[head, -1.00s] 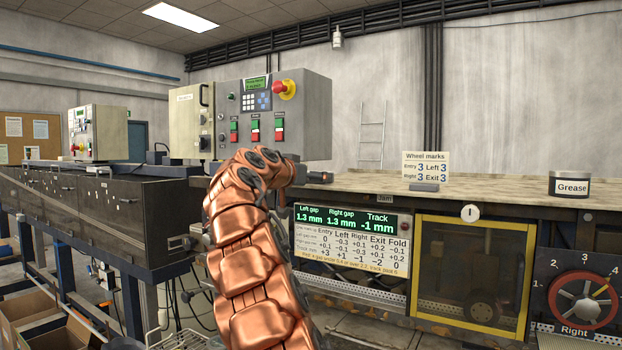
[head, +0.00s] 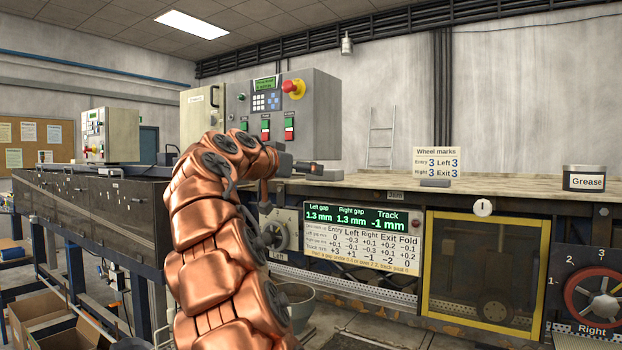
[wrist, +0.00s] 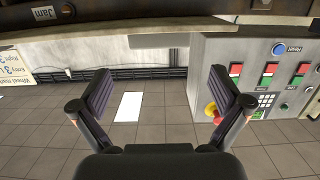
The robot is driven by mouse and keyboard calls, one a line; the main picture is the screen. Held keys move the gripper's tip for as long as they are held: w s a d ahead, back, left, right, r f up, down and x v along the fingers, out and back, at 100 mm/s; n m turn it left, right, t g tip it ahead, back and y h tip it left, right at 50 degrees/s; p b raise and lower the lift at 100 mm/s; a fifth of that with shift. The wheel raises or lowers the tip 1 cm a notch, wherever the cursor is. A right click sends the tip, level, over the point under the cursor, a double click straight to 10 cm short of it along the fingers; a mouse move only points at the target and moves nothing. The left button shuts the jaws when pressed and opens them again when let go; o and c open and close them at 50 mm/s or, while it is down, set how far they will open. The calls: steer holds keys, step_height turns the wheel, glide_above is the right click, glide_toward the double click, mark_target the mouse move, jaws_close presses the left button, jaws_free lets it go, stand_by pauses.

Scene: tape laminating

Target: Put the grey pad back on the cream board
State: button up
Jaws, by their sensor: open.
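I cannot make out the grey pad in either view. I cannot pick out the cream board for certain either. My gripper (wrist: 160,74) is open in the wrist view, with its two dark fingers wide apart and nothing between them. The wrist picture is upside down, with ceiling tiles beyond the fingers. In the head view, my copper arm bends over toward the right, its end near the bench edge in front of the control cabinet. The gripper itself is too small there to read.
A grey control cabinet (head: 320,118) stands behind my arm. The long worktop (head: 375,184) carries a cream "Wheel marks" sign (head: 437,161) and a grease tin (head: 584,179). Below are a gap display (head: 350,218), a yellow-framed guard (head: 430,265), a left handwheel (head: 276,236) and a bucket (head: 297,305).

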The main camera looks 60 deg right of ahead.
steer(key=shift+s+a+r, duration=0.1)
steer(key=shift+a+r, duration=0.1)
steer(key=shift+a, duration=1.05)
steer(key=shift+f, duration=0.1)
steer(key=s+a+f+n+y, duration=0.35)
steer(key=a+f, duration=0.45)
steer(key=f, duration=0.3)
steer(key=s+a+f+n+y, duration=0.2)
steer(key=a+f+n+y, duration=0.15)
steer(key=a+f, duration=0.65)
steer(key=s+a+f+n+y, duration=0.35)
steer(key=a+f, duration=0.35)
steer(key=f, duration=0.6)
steer(key=s+a+f+n+g+y, duration=0.2)
steer(key=s+a+f+n+y, duration=0.4)
steer(key=s+a+f, duration=1)
steer(key=a+n, duration=0.1)
steer(key=a, duration=0.2)
steer(key=shift+s+a, duration=0.2)
steer(key=shift+a, duration=0.15)
steer(key=shift+f, duration=0.1)
steer(key=shift+r, duration=0.3)
